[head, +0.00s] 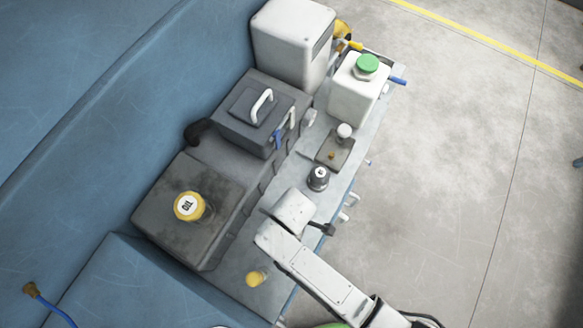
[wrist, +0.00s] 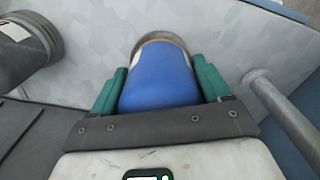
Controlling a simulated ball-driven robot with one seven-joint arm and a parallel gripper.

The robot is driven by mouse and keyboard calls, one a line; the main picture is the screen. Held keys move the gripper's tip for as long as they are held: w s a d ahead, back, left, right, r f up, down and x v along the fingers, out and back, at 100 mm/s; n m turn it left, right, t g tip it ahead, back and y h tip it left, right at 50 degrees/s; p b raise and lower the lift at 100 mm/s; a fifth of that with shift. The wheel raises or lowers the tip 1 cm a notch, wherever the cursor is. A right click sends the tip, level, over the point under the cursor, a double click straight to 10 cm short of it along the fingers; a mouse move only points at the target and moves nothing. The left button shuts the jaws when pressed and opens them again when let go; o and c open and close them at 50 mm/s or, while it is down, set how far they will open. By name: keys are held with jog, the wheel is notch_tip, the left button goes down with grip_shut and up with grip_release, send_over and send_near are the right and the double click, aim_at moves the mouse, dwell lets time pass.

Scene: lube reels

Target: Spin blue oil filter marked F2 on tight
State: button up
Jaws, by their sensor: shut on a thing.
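The blue oil filter (wrist: 160,80) shows in the middle of the wrist view. Its far end meets a grey metal seat with a thin tan ring at the rim; I cannot tell how tight it sits. My gripper (wrist: 160,66) is shut on the filter, one green finger along each side. No F2 marking shows on the visible side. In the head view my white arm reaches in from the bottom right, and its wrist covers the filter and the fingers.
A dark filter (head: 318,178) with a white label stands close beyond my wrist; a dark cylinder (wrist: 25,50) is at left in the wrist view. A grey pipe (wrist: 280,105) runs close on the right. A yellow OIL cap (head: 189,206) and white green-capped tank (head: 357,92) stand farther off.

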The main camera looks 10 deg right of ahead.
jog(key=shift+w+d+f+m, duration=0.1)
jog(key=shift+d+m, duration=0.2)
jog(key=shift+d, duration=0.05)
jog(key=o, duration=1.1)
jog(key=shift+c, duration=0.2)
jog(key=shift+o, duration=0.9)
jog(key=shift+a, duration=0.15)
notch_tip(320, 180, up, 10)
jog(key=shift+r, duration=0.25)
jog(key=shift+d+r, duration=0.1)
jog(key=shift+d, duration=0.25)
jog(key=s+d+m+b, duration=0.2)
jog(key=d+m, duration=0.5)
jog(key=d, duration=0.5)
jog(key=s+d+m+t+b, duration=0.1)
jog(key=s+d+m+b, duration=0.2)
jog(key=s+d+m, duration=0.2)
jog(key=d+m, duration=0.3)
jog(key=d, duration=0.3)
jog(key=shift+s+d+r, duration=0.25)
jog(key=shift+d+r, duration=0.05)
jog(key=shift+d, duration=0.05)
